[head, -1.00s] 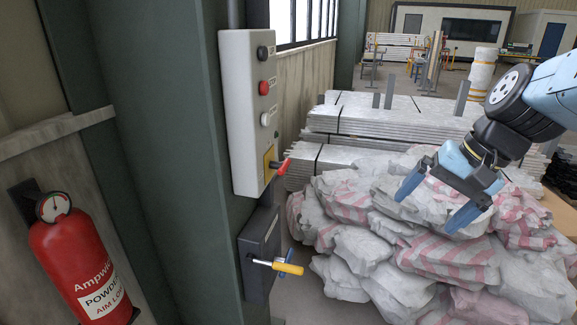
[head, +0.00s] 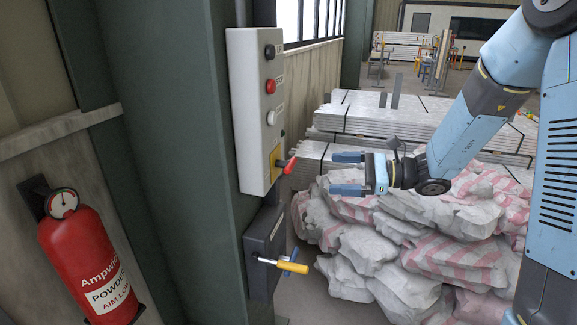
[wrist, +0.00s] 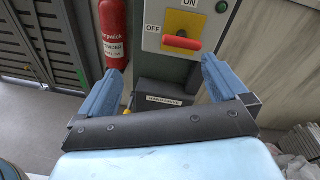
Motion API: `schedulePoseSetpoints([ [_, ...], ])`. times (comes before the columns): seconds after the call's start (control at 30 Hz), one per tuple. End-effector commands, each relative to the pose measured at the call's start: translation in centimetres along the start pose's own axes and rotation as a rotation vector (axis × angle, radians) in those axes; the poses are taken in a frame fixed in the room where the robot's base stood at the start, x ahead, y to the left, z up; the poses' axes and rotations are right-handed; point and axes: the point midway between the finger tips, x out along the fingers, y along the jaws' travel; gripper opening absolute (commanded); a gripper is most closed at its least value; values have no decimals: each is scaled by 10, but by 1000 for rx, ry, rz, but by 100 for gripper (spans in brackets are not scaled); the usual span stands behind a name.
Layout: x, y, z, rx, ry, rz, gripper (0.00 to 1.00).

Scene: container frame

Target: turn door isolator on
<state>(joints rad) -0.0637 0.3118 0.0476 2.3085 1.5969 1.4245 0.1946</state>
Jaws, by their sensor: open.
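A pale grey control box (head: 243,110) is fixed to the green column. A red handle (head: 287,165) on a yellow plate (head: 275,160) sits at its lower end. In the wrist view the red handle (wrist: 182,43) lies roughly horizontal on the yellow plate (wrist: 184,22), with OFF printed at the left and ON above. My gripper (head: 338,173) is open and empty, to the right of the red handle, its fingers pointing left at the box. In the wrist view the handle appears between and beyond the open fingers (wrist: 162,68), not touched.
A dark box (head: 264,245) with a yellow handle (head: 291,267) is mounted below the control box. A red fire extinguisher (head: 88,262) hangs at left. Piled white and pink sacks (head: 420,245) and stacked metal sheets (head: 390,120) lie behind my arm.

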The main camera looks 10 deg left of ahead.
Motion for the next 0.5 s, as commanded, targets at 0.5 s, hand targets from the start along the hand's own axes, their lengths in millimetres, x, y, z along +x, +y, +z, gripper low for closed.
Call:
schedulePoseSetpoints([
  [0.5, 29, -27, -25, 110, -73, -113, 100],
])
